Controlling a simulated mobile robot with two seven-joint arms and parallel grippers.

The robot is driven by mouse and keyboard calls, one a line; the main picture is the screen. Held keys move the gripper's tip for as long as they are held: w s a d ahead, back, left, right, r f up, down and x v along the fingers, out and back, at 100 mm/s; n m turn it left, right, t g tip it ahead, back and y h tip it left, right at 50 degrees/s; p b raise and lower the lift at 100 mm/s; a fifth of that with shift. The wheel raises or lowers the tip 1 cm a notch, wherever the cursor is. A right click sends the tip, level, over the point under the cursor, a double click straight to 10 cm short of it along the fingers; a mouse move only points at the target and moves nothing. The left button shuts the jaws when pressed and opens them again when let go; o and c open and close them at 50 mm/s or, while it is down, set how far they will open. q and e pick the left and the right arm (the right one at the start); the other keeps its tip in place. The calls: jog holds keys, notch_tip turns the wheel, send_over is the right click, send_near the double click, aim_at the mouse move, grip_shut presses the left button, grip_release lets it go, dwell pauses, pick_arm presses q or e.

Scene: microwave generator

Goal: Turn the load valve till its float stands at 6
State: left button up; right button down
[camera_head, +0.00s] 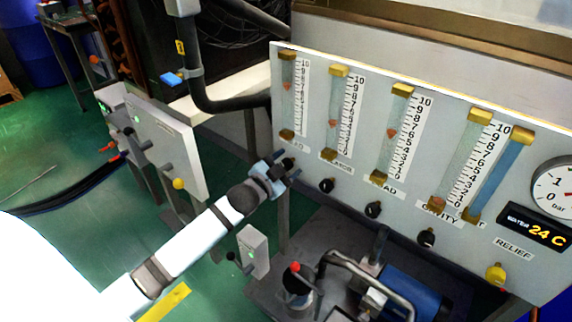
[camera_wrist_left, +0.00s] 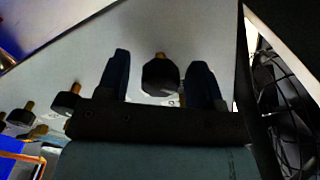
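The panel (camera_head: 350,125) carries several flow tubes with scales to 10, black valve knobs below. The leftmost float (camera_head: 288,87) stands near 6. My left gripper (camera_head: 287,172) is at the leftmost knob (camera_head: 288,163). In the left wrist view, its open fingers (camera_wrist_left: 160,85) stand either side of a black knob (camera_wrist_left: 160,75), with gaps. My right gripper is not in view.
More knobs (camera_wrist_left: 66,100) lie left in the wrist view. A yellow relief knob (camera_head: 496,274) and round bar gauge (camera_head: 557,190) are at the panel's right. A pump with a blue motor (camera_head: 408,290) and pipes stands below the panel. A dark pipe (camera_head: 205,80) runs behind.

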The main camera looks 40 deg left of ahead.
pick_arm(q)
jog(key=shift+s, duration=0.45)
jog(key=s+a+p, duration=0.1)
jog(key=s+p, duration=0.3)
jog(key=s, duration=0.9)
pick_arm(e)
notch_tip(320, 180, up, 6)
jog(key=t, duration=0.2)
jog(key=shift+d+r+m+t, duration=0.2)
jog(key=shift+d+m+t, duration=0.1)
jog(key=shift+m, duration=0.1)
